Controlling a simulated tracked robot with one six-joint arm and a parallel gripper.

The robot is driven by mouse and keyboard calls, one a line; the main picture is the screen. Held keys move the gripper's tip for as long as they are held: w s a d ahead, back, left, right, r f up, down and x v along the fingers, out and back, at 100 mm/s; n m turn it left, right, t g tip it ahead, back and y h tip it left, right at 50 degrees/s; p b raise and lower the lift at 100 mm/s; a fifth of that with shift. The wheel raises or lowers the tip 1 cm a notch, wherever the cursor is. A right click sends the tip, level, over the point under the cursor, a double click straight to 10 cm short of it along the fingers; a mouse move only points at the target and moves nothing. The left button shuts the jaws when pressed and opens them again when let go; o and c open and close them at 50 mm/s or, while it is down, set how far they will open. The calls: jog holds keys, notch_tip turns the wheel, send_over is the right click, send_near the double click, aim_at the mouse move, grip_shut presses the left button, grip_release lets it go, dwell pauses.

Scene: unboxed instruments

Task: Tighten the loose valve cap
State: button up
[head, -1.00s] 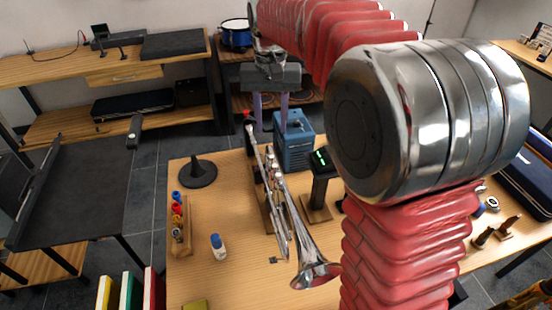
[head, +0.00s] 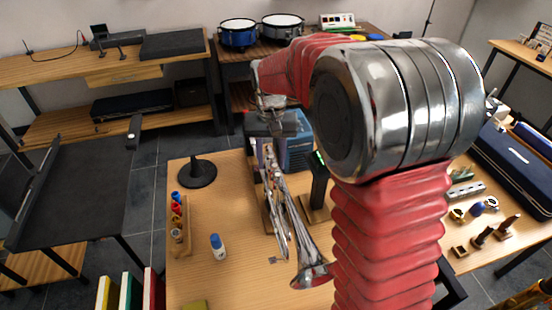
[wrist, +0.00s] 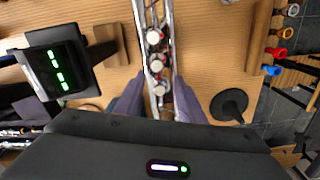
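A silver trumpet (head: 283,205) lies on a wooden stand on the table, with its bell toward the front. In the wrist view its valves (wrist: 156,62) show as a row of pale round caps, the lowest one between my fingers. I cannot tell from these frames which cap is loose. My gripper (wrist: 158,98) points down over the trumpet's valve section, its two purple-grey fingers apart on either side of it. It looks open, with no clear contact. In the head view the fingertips are mostly hidden among the trumpet tubes.
A black device with a green display (wrist: 57,68) stands close beside the trumpet. A blue box (head: 298,150) stands behind. A black round-based cone (head: 197,172), a rack of coloured pieces (head: 180,225) and a small blue-capped bottle (head: 217,247) are on the left.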

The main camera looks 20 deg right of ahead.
jog(key=shift+f, duration=0.1)
jog(key=shift+c, duration=0.4)
grip_shut()
jog(key=shift+m, duration=2.3)
jog(key=shift+o, duration=0.4)
grip_release()
